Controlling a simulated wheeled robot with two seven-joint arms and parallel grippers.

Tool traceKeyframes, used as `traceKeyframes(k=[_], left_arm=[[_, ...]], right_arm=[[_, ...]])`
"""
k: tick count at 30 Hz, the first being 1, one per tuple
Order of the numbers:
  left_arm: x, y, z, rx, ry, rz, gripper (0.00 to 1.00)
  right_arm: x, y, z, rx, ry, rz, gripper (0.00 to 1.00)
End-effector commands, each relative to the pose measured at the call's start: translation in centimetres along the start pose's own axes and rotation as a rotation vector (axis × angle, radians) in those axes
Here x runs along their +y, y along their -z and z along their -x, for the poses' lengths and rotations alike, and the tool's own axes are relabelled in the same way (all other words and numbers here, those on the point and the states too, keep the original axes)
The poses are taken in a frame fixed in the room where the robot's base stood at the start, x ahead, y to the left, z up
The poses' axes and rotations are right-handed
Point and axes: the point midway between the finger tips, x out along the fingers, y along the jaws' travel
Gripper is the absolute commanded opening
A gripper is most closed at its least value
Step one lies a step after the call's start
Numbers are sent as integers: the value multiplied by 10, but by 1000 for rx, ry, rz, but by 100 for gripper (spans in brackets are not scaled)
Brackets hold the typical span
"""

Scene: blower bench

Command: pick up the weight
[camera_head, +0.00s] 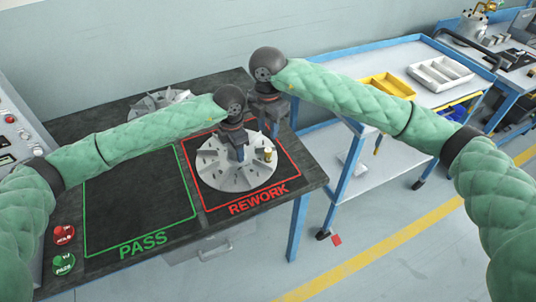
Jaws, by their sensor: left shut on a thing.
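A grey finned impeller wheel (218,175) lies in the red REWORK square. A small brass-coloured weight (267,154) stands upright on the wheel's right side, near its rim. My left gripper (239,155) points down at the wheel's middle and is shut on its hub; the hub is mostly hidden by the fingers. The weight stands to the right of this gripper, apart from it. My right gripper (273,130) is behind and above the wheel's far right edge, beyond the weight. Its fingers are dark and small, and the gap between them is unclear.
The green PASS square (135,205) is empty. A second finned wheel (160,103) lies at the bench's back, partly behind my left arm. Red (64,234) and green (64,263) buttons sit front left. A blue-framed cart with yellow (388,86) and white (441,73) trays stands right.

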Motion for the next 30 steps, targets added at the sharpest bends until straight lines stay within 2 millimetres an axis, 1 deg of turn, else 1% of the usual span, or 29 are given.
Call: traceKeyframes(k=[1,10,12,19,27,30], left_arm=[[-1,1,-2,3,1,-1,3],[-1,1,-2,3,1,-1,3],[-1,1,-2,3,1,-1,3],[-1,1,-3,3,1,-1,3],[-1,1,-3,4,2,-1,3],[-1,1,-3,4,2,-1,3]], right_arm=[[0,0,-6,1,2,0,34],[0,0,-51,3,3,0,34],[0,0,-58,2,1,-1,34],[0,-2,-72,3,2,-2,34],[2,-4,-107,3,1,-1,34],[2,-4,-114,3,1,-1,34]])
